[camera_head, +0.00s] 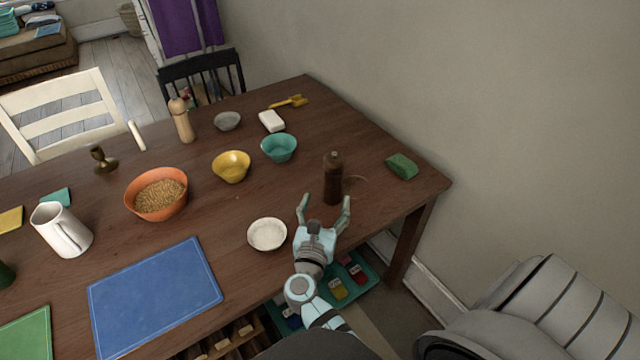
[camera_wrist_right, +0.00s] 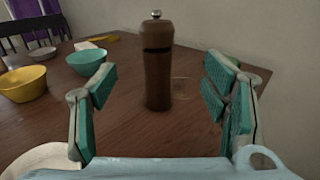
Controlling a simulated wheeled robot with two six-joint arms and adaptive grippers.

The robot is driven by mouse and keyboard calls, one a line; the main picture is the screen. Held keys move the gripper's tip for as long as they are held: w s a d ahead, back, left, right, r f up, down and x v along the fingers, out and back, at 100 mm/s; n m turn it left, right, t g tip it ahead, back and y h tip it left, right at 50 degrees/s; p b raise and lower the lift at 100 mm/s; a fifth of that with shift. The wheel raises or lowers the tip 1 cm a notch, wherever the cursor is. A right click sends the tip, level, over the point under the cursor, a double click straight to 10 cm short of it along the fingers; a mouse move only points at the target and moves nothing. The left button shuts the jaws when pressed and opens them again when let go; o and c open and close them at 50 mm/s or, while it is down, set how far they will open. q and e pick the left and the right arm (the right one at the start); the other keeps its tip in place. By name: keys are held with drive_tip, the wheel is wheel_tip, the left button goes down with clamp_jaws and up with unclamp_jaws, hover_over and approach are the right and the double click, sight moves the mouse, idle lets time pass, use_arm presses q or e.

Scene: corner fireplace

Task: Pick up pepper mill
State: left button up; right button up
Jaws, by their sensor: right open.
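A dark brown pepper mill (camera_head: 333,180) stands upright on the wooden table, near its right end. In the right wrist view the mill (camera_wrist_right: 157,65) stands between and beyond the fingers, with a metal knob on top. A lighter wooden mill (camera_head: 182,121) stands farther back on the left. My right gripper (camera_head: 324,205) is open and empty, just in front of the dark mill, its fingers spread to either side. In the right wrist view the gripper (camera_wrist_right: 160,95) shows its green finger pads apart. My left gripper is not in view.
Left of the dark mill are a yellow bowl (camera_head: 231,167), a teal bowl (camera_head: 279,148) and a white bowl (camera_head: 267,234) close to my right gripper. A green sponge-like block (camera_head: 402,166) lies to the right. A wall borders the table's right side.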

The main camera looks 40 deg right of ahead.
sight(332, 170)
drive_tip(key=b+x, duration=0.1)
drive_tip(key=x, duration=0.3)
drive_tip(key=b+x, duration=0.1)
drive_tip(key=x, duration=0.4)
drive_tip(key=b+x, duration=0.2)
drive_tip(key=x, duration=0.3)
drive_tip(key=shift+w+a+r, duration=0.2)
drive_tip(key=shift+r, duration=0.15)
drive_tip(key=shift+d, duration=0.1)
drive_tip(key=shift+r, duration=0.1)
clamp_jaws()
